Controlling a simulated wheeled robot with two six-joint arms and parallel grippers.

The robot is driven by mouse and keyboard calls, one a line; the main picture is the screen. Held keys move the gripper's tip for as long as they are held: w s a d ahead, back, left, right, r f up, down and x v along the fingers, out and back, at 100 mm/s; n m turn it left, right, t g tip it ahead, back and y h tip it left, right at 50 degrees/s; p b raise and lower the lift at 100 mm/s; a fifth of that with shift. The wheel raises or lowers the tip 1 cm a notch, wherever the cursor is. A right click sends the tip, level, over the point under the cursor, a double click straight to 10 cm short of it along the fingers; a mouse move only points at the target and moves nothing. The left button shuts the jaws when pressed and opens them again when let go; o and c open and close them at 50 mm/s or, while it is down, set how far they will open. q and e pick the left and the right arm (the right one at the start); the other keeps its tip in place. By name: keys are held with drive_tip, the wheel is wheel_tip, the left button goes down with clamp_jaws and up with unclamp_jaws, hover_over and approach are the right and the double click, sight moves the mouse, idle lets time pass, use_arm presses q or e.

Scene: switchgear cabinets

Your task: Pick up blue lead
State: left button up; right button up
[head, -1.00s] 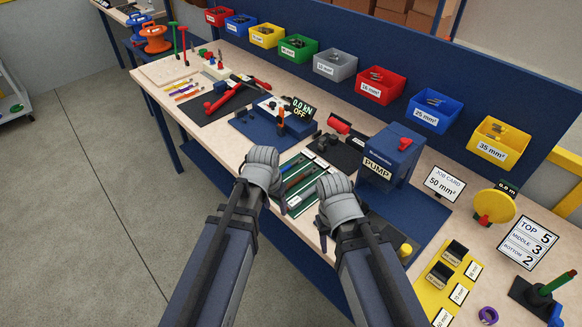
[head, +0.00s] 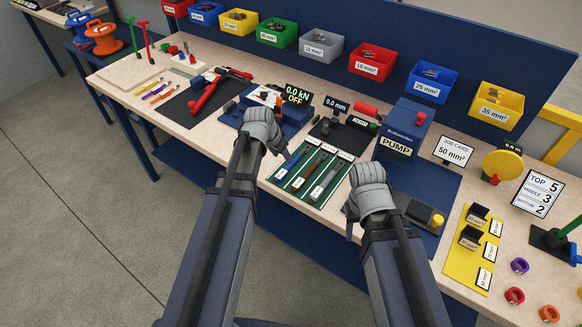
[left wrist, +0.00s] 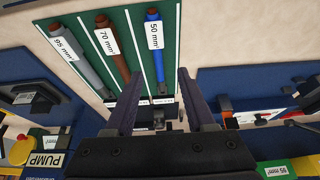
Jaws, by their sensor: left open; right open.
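The blue lead (head: 289,163) lies on a green mat (head: 341,178) beside a brown lead (head: 309,172) and a grey lead (head: 324,184). In the left wrist view the blue lead (left wrist: 154,52), labelled 50 mm², lies above the fingers in the picture. My left gripper (left wrist: 163,108) is open and empty, its fingers apart and clear of the lead. In the head view my left gripper (head: 281,150) is by the mat's left side. My right gripper (head: 350,232) is to the right of the mat, its fingers mostly hidden by its housing.
Behind the mat are a blue tool with a display (head: 296,94), a dark device with a red handle (head: 364,110) and the blue pump (head: 404,130). A yellow mat (head: 462,262) lies on the right. Coloured bins line the back panel.

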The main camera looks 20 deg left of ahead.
sight(289, 166)
use_arm(q)
drive_tip(key=shift+b+x, duration=0.7)
drive_tip(key=shift+x, duration=0.35)
drive_tip(key=shift+f, duration=0.15)
drive_tip(key=b+x, duration=0.4)
drive_tip(key=x, duration=0.1)
drive_tip(key=shift+d+b, duration=0.15)
drive_tip(key=shift+b, duration=0.25)
clamp_jaws()
idle(0.3)
